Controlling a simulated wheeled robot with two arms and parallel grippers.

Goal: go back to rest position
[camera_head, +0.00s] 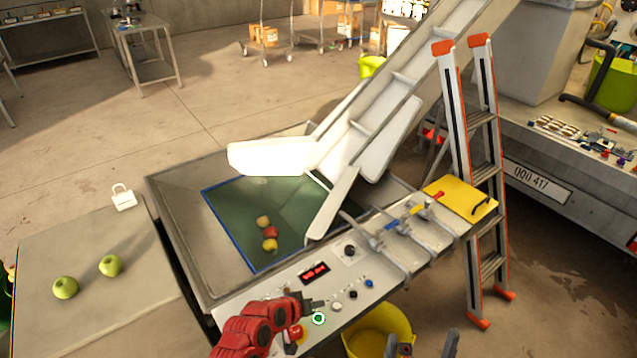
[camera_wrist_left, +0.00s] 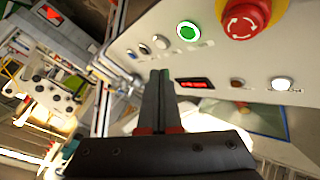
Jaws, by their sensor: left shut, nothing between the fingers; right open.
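My left gripper (camera_head: 313,302), on its red arm, is shut and empty over the control panel (camera_head: 255,302). Its closed dark fingers point at the panel in the left wrist view (camera_wrist_left: 162,100). The green-lit button (camera_head: 318,318) is just below the fingertips in the head view; it also shows in the wrist view (camera_wrist_left: 188,31). A red emergency stop (camera_head: 297,333) sits beside it, also seen in the wrist view (camera_wrist_left: 245,15). My right gripper (camera_head: 421,345) shows only as two spread dark fingers at the bottom edge, open with nothing visible between them.
A metal washing tank (camera_head: 180,235) with floating fruit stands behind the panel, under a white conveyor (camera_head: 370,110). A ladder (camera_head: 487,150) stands on the right. A yellow-green bucket (camera_head: 378,325) is below the panel. A table (camera_head: 85,255) with two green apples is left.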

